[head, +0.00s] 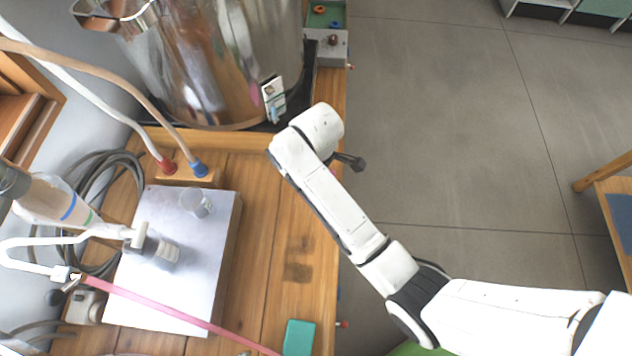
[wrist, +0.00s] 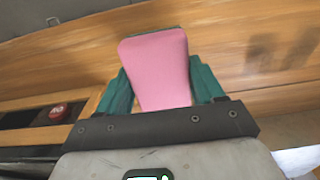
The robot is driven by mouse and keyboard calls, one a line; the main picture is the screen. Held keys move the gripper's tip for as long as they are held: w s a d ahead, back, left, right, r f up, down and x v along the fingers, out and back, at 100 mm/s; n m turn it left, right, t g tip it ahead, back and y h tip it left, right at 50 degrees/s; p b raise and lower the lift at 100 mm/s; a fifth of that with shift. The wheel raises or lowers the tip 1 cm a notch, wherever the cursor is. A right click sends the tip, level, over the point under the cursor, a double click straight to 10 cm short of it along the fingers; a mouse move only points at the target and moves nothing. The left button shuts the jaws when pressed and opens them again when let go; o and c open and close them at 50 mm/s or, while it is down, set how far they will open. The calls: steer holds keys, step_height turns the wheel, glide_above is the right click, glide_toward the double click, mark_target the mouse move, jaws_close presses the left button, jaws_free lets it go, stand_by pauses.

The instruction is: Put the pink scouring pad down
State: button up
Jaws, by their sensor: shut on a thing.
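The pink scouring pad (wrist: 158,62) is in the wrist view, between the two teal fingers of my gripper (wrist: 162,85). My gripper is shut on it, and the pad sticks out past the fingertips. Wooden planks show behind the pad; I cannot tell whether it touches them. In the head view the end of my arm is over the right edge of the wooden bench (head: 262,215), just in front of the big metal vessel. My wrist hides the fingers and the pad there.
The shiny vessel (head: 235,60) stands at the back of the bench. A metal plate (head: 180,290) with a small glass (head: 196,203) lies left. A pink tube (head: 170,310) crosses the front. A green block (head: 298,338) lies near the front edge. Bare planks lie between.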

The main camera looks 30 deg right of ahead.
steer(key=shift+w+f, duration=0.25)
steer(key=shift+f, duration=1.6)
steer(key=shift+f, duration=0.2)
steer(key=o, duration=1.1)
steer(key=shift+r, duration=0.1)
step_height(320, 180, up, 12)
steer(key=shift+r+p, duration=0.1)
steer(key=shift+p, duration=0.3)
